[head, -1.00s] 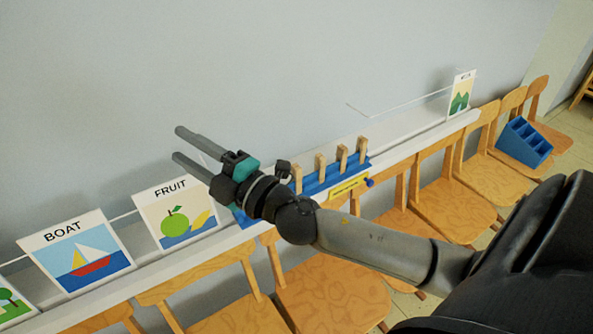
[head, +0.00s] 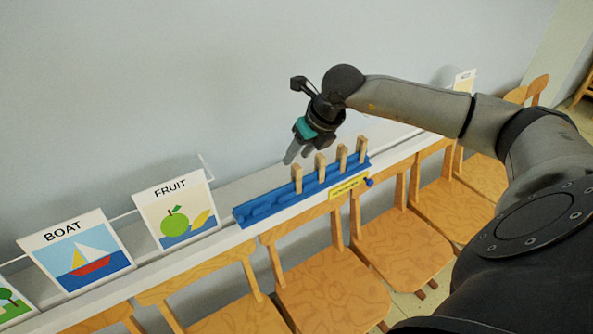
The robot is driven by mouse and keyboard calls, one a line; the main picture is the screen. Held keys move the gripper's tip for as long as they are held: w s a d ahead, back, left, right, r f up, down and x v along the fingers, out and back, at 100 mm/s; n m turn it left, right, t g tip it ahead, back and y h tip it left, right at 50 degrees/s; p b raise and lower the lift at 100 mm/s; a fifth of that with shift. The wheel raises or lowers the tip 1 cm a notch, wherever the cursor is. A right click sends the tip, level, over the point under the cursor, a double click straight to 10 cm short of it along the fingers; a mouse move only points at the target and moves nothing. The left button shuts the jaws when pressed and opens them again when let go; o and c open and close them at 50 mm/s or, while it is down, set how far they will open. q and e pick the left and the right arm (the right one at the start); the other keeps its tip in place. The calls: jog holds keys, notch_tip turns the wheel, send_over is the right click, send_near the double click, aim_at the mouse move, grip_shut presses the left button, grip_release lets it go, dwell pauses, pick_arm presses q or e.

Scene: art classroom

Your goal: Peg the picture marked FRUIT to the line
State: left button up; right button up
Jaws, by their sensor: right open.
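The FRUIT picture (head: 176,211), with a green apple and a yellow shape on blue, leans upright on the white wall shelf (head: 233,237). Several wooden pegs (head: 321,168) stand in a blue rack (head: 268,206) to its right on the same shelf. My right gripper (head: 298,154) is open and points downward, just above and behind the leftmost pegs. It holds nothing that I can see, and its fingers are partly in shadow. I see no hanging line clearly. My left gripper is not in view.
The BOAT picture (head: 77,254) stands left of FRUIT, and another picture (head: 12,304) is cut off at the left edge. Wooden chairs (head: 330,284) line the shelf's front. A far picture (head: 463,82) is mostly hidden by my arm.

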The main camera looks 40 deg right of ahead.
aim_at(298, 167)
jog(key=shift+h, duration=0.5)
jog(key=b+x, duration=0.2)
jog(key=x, duration=0.1)
jog(key=d+b+x, duration=0.1)
jog(key=b+x, duration=0.2)
jog(key=x, duration=0.1)
jog(key=d+b+x, duration=0.1)
jog(key=b+x, duration=0.1)
jog(key=x, duration=0.2)
jog(key=shift+s+d+f+b, duration=0.15)
jog(key=shift+d+f+b, duration=0.1)
jog(key=shift+b, duration=0.1)
grip_shut()
jog(key=shift+r+p, duration=2.3)
jog(key=shift+r, duration=0.85)
